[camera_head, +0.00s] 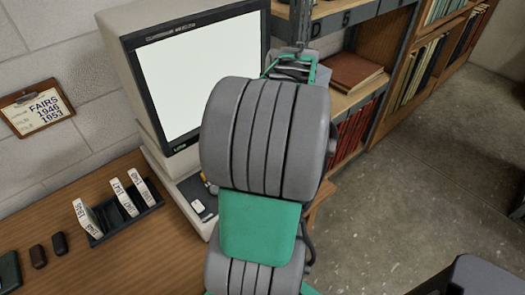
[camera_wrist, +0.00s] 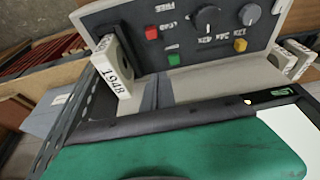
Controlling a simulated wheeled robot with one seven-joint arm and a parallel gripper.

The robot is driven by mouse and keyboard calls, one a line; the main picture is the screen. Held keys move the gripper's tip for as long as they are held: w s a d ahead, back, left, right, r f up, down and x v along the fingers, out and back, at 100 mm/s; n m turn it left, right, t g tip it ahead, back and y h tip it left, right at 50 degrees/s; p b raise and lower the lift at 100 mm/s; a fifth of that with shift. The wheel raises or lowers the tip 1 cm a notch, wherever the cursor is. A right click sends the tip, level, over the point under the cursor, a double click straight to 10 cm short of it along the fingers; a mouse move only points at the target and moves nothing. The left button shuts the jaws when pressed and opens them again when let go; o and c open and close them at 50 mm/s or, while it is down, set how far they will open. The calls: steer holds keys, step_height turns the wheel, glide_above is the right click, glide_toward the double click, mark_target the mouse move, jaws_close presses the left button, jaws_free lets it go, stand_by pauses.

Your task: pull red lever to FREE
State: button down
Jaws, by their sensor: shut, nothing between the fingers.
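The red lever (camera_wrist: 152,32) shows as a small red block on the dark control panel (camera_wrist: 188,47) in the wrist view. Small white labels that seem to read FREE and LOAD are beside it, and they look upside down. In the head view my arm hides this panel. My gripper (camera_head: 290,68) is partly hidden behind my arm beside the monitor. It is shut, with nothing held. Its fingertips are not clear in either view, and I see no contact with the lever. A green part of mine fills the bottom of the wrist view.
A white 1948 case (camera_wrist: 115,68) stands close by. The monitor (camera_head: 190,80) is near my arm, with a cassette rack (camera_head: 128,225) on the desk. Shelves (camera_head: 350,97) stand behind; the floor (camera_head: 430,170) is open.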

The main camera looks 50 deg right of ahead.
steer(key=x, duration=0.9)
steer(key=shift+w+f+p, duration=0.15)
steer(key=shift+f+p, duration=0.2)
steer(key=s, duration=0.1)
steer(key=s+p, duration=0.1)
steer(key=s, duration=0.1)
steer(key=shift+s+a, duration=0.25)
steer(key=shift+a, duration=0.15)
steer(key=shift+s+f, duration=0.15)
